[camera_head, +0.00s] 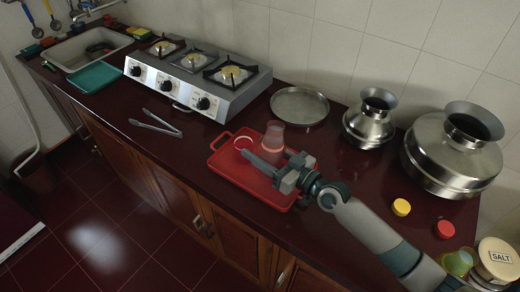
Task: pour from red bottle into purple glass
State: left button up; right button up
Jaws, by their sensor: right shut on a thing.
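My right gripper (285,170) is low over the red tray (222,166) on the counter, its arm coming in from the lower right. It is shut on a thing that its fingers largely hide. A long grey shape (261,163) points left from the jaws; I cannot tell whether it is a finger or the held thing. A see-through pinkish vessel (272,136) stands just behind the jaws, with a reddish band low on it. A small red-and-white ring (243,143) shows left of it. I cannot make out which is the red bottle or the purple glass. My left gripper is out of view.
A gas stove (215,92), tongs (155,123) and a sink stand to the left. A round metal plate (299,106) lies behind the tray. Metal pots (368,125) (440,160) stand at the right, with yellow (401,207) and red (445,229) lids and a salt jar (497,260) in front.

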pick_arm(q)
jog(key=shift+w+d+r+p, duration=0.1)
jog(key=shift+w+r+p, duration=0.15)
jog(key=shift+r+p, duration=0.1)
pick_arm(e)
jog(key=shift+w+d+r, duration=0.15)
jog(key=shift+w+r, duration=0.05)
jog(key=shift+r, duration=0.25)
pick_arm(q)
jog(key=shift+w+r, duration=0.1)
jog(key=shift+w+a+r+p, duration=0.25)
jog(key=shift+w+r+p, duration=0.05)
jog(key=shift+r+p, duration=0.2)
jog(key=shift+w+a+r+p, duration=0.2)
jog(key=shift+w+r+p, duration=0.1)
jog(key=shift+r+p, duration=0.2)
pick_arm(e)
jog(key=shift+s+a+r+m, duration=0.1)
jog(key=shift+s+a+m, duration=0.5)
jog(key=shift+m, duration=0.6)
